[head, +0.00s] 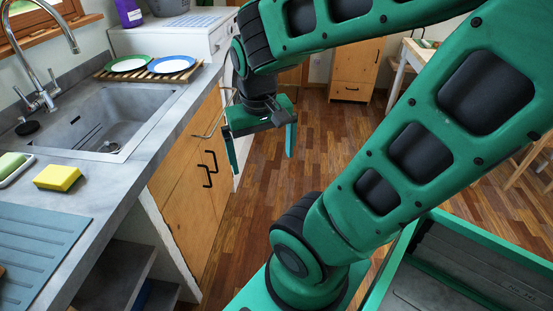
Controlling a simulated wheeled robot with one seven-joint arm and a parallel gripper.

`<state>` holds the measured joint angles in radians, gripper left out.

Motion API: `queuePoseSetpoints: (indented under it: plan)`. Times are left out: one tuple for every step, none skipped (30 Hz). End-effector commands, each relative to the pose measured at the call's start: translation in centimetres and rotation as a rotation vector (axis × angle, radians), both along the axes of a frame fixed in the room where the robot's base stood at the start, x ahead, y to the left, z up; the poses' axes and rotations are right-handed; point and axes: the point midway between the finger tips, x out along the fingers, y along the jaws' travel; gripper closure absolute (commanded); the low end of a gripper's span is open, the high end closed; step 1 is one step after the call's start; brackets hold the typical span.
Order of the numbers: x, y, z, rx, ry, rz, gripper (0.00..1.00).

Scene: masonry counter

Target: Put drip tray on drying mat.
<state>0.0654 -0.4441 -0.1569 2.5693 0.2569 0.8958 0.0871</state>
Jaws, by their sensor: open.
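A flat blue-grey ribbed mat (38,248), which looks like the drying mat, lies on the counter at the lower left, cut off by the picture's edge. I cannot pick out a drip tray for certain in the head view. My gripper (262,156) is open, with its two green fingers pointing down and nothing seen between them. It hangs over the floor in front of the wooden cabinet doors, to the right of the counter and apart from the mat.
A yellow sponge (58,177) and a pale dish (14,170) with a green block lie near the mat. Behind are the sink (100,105), tall tap (40,62) and a wooden rack (176,72) with two plates. The counter edge runs left of my gripper. Floor (330,150) is clear.

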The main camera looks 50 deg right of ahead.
Motion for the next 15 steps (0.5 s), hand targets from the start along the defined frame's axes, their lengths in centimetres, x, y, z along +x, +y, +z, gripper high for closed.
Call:
queuePoseSetpoints:
  plan:
    - [-1.6, -0.3, 0.3, 0.032, 0.016, -0.025, 0.0]
    - [-2.3, -0.4, 0.4, 0.05, 0.027, -0.031, 0.0]
    - [-3.2, -0.4, 0.5, 0.07, 0.038, -0.037, 0.0]
    - [-3.7, -0.4, 0.6, 0.084, 0.044, -0.041, 0.0]
    - [-4.2, -0.4, 0.7, 0.095, 0.052, -0.044, 0.0]
    - [-4.7, -0.6, 0.8, 0.107, 0.057, -0.048, 0.0]
    - [-5.0, -0.6, 0.8, 0.114, 0.061, -0.048, 0.0]
    - [-5.1, -0.5, 0.9, 0.119, 0.063, -0.049, 0.0]
    - [-5.3, -0.5, 0.9, 0.123, 0.065, -0.049, 0.0]
    - [-5.4, -0.5, 0.9, 0.124, 0.066, -0.049, 0.0]
    - [-5.4, -0.5, 0.9, 0.125, 0.066, -0.049, 0.0]
    - [-5.4, -0.5, 0.9, 0.126, 0.067, -0.049, 0.0]
    - [-5.4, -0.5, 0.9, 0.125, 0.068, -0.049, 0.0]
    - [-5.4, -0.5, 0.9, 0.125, 0.068, -0.048, 0.0]
    - [-5.4, -0.5, 0.9, 0.124, 0.067, -0.048, 0.0]
